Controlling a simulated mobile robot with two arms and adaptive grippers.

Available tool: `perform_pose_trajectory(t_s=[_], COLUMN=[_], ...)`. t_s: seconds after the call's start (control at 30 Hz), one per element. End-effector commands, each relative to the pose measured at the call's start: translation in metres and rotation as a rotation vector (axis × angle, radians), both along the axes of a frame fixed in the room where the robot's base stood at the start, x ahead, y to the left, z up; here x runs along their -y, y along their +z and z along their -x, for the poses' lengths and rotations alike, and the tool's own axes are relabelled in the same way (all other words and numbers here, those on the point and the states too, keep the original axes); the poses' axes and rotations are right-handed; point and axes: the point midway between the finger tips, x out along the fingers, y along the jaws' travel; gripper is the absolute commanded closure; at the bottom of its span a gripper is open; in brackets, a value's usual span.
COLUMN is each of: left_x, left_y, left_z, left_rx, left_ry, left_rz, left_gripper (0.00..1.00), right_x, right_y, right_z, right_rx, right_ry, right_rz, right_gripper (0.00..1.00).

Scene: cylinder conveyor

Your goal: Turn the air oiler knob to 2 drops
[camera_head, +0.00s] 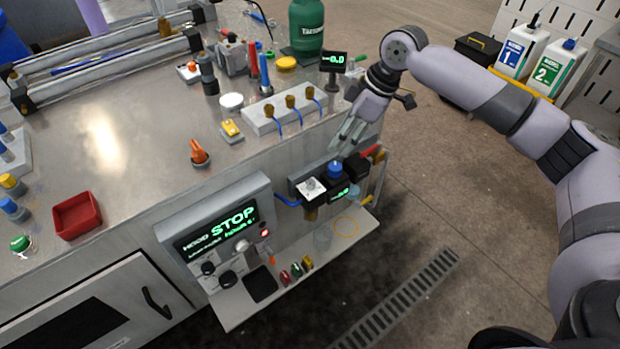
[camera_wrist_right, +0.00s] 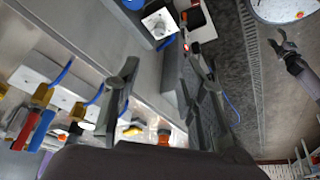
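The air unit is mounted on the front side of the bench. It has a white square plate with a grey knob (camera_head: 311,186), which looks like the oiler knob, above a brown bowl (camera_head: 311,213). Beside it is a blue knob (camera_head: 335,168) over a small green display (camera_head: 341,193). In the right wrist view the plate and knob (camera_wrist_right: 158,25) show ahead, clear of the fingers. My right gripper (camera_head: 349,137) is open and empty, above and behind the unit; its spread fingers (camera_wrist_right: 166,66) also show there. A grey claw (camera_wrist_right: 281,46) there appears to be my left gripper, fingers apart.
A panel reading STOP (camera_head: 232,222) is left of the unit. A shelf (camera_head: 325,255) lies below, holding a clear jar. A white valve block (camera_head: 285,112) with blue hoses and a small display (camera_head: 334,62) stand on the bench near my right gripper. Open floor lies to the right.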

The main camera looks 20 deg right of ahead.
Motion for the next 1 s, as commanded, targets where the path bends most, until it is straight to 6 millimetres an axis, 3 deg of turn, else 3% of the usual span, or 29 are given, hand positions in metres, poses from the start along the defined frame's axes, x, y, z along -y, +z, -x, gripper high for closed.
perform_pose_trajectory(t_s=[0.17,0.8,1.0], left_x=[-0.008,-0.004,-0.003], left_y=[0.002,0.016,0.017], left_z=[-0.003,-0.005,-0.005], left_rx=[0.004,0.007,0.008], left_ry=[0.004,0.004,0.002], left_rz=[-0.009,-0.005,-0.003], left_gripper=[0.49,0.49,0.49], right_x=[-0.003,-0.048,-0.056], right_y=[-0.009,-0.13,-0.152], right_z=[-0.002,-0.023,-0.027], right_rx=[-0.004,-0.004,-0.001], right_ry=[0.001,-0.001,-0.001], right_rz=[-0.002,-0.001,-0.001], right_gripper=[0.62,0.62,0.62])
